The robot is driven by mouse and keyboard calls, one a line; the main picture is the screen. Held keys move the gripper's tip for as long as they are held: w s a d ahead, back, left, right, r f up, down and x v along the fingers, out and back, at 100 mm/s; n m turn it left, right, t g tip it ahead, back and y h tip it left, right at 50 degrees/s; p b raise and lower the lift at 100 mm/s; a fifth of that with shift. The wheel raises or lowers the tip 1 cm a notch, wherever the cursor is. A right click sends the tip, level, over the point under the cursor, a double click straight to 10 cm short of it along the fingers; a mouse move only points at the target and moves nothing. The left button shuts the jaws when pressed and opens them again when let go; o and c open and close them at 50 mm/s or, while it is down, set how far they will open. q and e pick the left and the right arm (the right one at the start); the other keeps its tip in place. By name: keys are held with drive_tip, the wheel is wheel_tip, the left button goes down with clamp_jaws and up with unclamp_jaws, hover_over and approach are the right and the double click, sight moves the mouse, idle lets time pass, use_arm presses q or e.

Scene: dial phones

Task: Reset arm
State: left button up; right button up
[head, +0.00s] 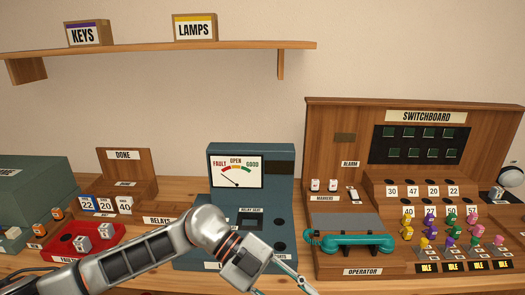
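My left arm comes in from the lower left and crosses in front of the table's near side. Its gripper (275,277) is at the bottom middle, just in front of the blue-grey relay tester (250,158) and left of the teal telephone handset (350,241). A thin finger points down and right. The fingertips are not clear, so its opening cannot be told. I see nothing held. My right arm and gripper are out of view.
The wooden switchboard (345,135) with coloured plugs (453,237) stands right. A red tray (68,247) holding relay blocks and a wooden DONE rack (125,168) are left. A shelf (160,48) with KEYS (86,34) and LAMPS (194,28) boxes hangs above.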

use_arm(q)
wheel_tip(320, 180, up, 7)
drive_tip(key=w+d+n+t+h, duration=0.25)
drive_tip(key=n+t+h, duration=0.3)
drive_tip(key=h, duration=0.45)
drive_tip(key=w+a+f+n+t+y, duration=0.3)
drive_tip(key=a+f+n+t+y, duration=0.25)
drive_tip(key=a+n+t, duration=0.2)
drive_tip(key=w+a+f+n+t+y, duration=0.4)
drive_tip(key=a+f+n+t, duration=0.25)
drive_tip(key=t, duration=0.25)
drive_tip(key=s+a+f+n+g+y, duration=0.2)
drive_tip(key=s+a+f, duration=0.3)
drive_tip(key=f, duration=0.3)
drive_tip(key=s+a+f+n+g+y, duration=0.1)
drive_tip(key=s+a+f+y, duration=0.3)
drive_tip(key=f, duration=0.5)
drive_tip(key=s+a+f+n+g+y, duration=0.2)
drive_tip(key=s+a+f+n+y, duration=0.1)
drive_tip(key=s+a+f, duration=0.3)
wheel_tip(320, 180, down, 3)
drive_tip(key=shift+s+a+r+g, duration=0.1)
drive_tip(key=shift+s+a+g, duration=0.2)
drive_tip(key=shift+a, duration=0.55)
